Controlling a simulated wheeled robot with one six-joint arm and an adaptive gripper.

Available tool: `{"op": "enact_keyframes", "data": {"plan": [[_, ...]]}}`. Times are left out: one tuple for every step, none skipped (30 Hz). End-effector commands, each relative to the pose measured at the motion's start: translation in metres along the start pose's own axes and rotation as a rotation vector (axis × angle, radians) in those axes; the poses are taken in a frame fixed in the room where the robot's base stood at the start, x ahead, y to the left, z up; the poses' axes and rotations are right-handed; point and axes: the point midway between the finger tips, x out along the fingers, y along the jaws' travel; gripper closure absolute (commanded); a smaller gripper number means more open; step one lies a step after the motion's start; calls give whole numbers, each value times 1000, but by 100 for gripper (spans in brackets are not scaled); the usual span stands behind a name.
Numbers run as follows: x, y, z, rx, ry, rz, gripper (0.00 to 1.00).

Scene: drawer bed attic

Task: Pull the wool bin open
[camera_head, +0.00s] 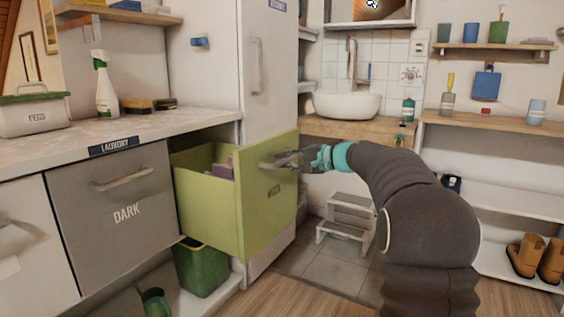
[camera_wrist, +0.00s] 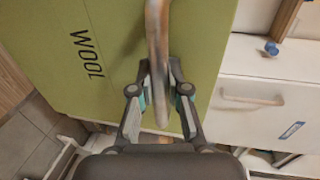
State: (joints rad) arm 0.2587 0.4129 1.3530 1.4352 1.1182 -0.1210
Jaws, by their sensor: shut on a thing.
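The wool bin (camera_head: 252,215) is a green drawer under the laundry counter, standing well out from the cabinet front. Folded items show inside it. Its front (camera_wrist: 105,85) fills much of the wrist view and bears the word WOOL. My gripper (camera_head: 277,162) reaches in from the right in the head view. In the wrist view my gripper (camera_wrist: 160,75) is shut on the bin's handle (camera_wrist: 158,35), with a finger on each side of the bar. In the head view the gripper partly hides the handle.
The grey DARK bin (camera_head: 115,210) is closed to the left. A dark green bucket (camera_head: 202,265) stands below the wool bin. A white step stool (camera_head: 346,222) stands on the tiles behind. Boots (camera_head: 538,258) sit on a low shelf at right. Wooden floor shows in front.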

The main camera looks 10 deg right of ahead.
Motion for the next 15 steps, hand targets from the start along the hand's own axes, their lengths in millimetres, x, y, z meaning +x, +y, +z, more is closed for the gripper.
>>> {"op": "enact_keyframes", "data": {"plan": [[0,0,1,0,-3,1,100],[0,0,0,0,-2,1,100],[0,1,0,0,-2,1,100],[0,1,0,0,-2,1,100],[0,1,0,0,-2,1,100],[0,1,0,0,-2,1,100],[0,1,0,0,-2,1,100],[0,1,0,0,-2,1,83],[0,1,0,0,-2,1,73],[0,1,0,0,-2,1,65],[0,0,0,0,-2,1,59],[0,0,0,0,-2,1,59],[0,0,0,0,-2,1,59],[0,0,0,0,-2,1,59],[0,0,1,0,-2,1,59]]}}
